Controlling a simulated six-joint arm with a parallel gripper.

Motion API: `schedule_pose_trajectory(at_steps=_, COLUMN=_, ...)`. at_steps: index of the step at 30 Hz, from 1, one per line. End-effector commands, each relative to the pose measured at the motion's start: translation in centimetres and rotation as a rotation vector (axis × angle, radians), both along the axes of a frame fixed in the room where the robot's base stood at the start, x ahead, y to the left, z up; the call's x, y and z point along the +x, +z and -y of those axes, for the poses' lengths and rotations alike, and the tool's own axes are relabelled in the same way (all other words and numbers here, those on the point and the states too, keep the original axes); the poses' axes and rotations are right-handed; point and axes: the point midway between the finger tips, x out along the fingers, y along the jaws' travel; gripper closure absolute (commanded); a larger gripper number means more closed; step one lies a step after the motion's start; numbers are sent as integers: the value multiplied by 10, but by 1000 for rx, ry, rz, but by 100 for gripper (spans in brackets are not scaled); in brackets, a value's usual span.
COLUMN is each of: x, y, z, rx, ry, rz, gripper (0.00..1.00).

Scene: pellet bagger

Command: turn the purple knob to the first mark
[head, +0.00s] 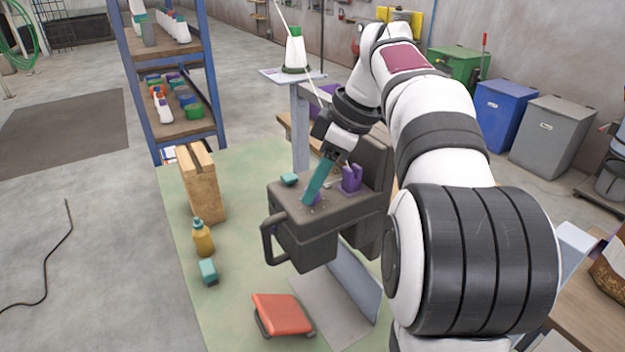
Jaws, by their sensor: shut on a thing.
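The dark grey bagger machine (305,248) stands in the middle of the head view, with a loop handle on its left side. A small purple knob (317,198) shows on its top face, mostly hidden by my gripper's teal fingers. My gripper (311,197) points down at a tilt and is shut on this purple knob. The marks around the knob are too small or hidden to read, so I cannot tell its angle. A purple notched block (352,178) stands on the same face to the right of my gripper, apart from it.
A teal block (289,179) sits on the machine's top, left of my gripper. A wooden block (201,182), a yellow bottle (203,238), a teal-topped block (208,271) and a red-topped stool (282,314) stand around it. A blue shelf (132,82) rises behind.

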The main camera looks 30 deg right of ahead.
Motion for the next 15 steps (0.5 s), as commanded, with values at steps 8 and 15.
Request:
schedule_pose_trajectory(at_steps=8, x=0, y=-1, z=1, rx=-2, ry=6, rz=-2, gripper=100)
schedule_pose_trajectory(at_steps=15, x=0, y=-1, z=1, rx=-2, ry=6, rz=-2, gripper=50)
